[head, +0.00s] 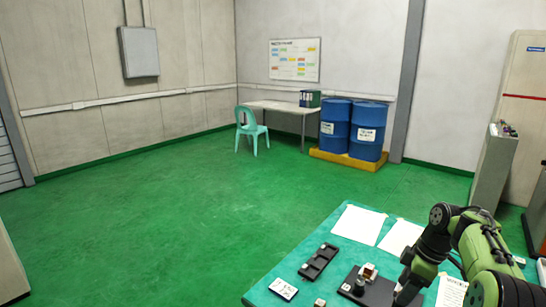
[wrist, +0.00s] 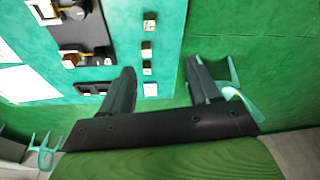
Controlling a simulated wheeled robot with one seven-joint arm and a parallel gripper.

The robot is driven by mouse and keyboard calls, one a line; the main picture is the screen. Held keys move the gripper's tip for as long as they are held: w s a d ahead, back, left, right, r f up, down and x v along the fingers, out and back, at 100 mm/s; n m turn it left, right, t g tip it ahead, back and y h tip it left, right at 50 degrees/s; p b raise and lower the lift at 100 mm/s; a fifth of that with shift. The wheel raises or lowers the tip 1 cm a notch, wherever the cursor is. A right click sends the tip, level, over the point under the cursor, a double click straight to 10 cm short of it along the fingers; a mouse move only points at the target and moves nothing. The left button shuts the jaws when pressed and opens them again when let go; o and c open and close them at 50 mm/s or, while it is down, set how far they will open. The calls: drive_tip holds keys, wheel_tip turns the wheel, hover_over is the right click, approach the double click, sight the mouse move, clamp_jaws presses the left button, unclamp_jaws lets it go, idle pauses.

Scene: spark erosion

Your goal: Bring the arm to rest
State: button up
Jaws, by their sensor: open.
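My green and black arm reaches in from the right over the teal table (head: 268,285) in the head view. In the wrist view my gripper (wrist: 161,68) has its two dark fingers wide apart with nothing between them. The fingers show against the table's edge and the green floor. In the head view the arm's end is low over the table, and its fingers are hard to make out.
On the table are a black tray (head: 319,262), a small display device (head: 283,289), a dark fixture plate (wrist: 80,28), small metal blocks (wrist: 149,70) and paper sheets (head: 360,224). Blue drums (head: 368,130) and a chair (head: 251,130) stand far back. The floor between is clear.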

drive_tip(key=s+a+r+m+t+h, duration=0.2)
drive_tip(key=s+a+r+m, duration=0.3)
drive_tip(key=s+a+r, duration=0.8)
drive_tip(key=s+a+f+m+t, duration=0.1)
drive_tip(key=s+a+f+m, duration=0.1)
drive_tip(key=s, duration=0.6)
drive_tip(key=s+a+f+m+t, duration=0.1)
drive_tip(key=s+a+f+m, duration=0.2)
drive_tip(key=s+m, duration=0.2)
drive_tip(key=s, duration=0.3)
drive_tip(key=shift+f+t+h, duration=0.2)
drive_tip(key=shift+t+h, duration=0.1)
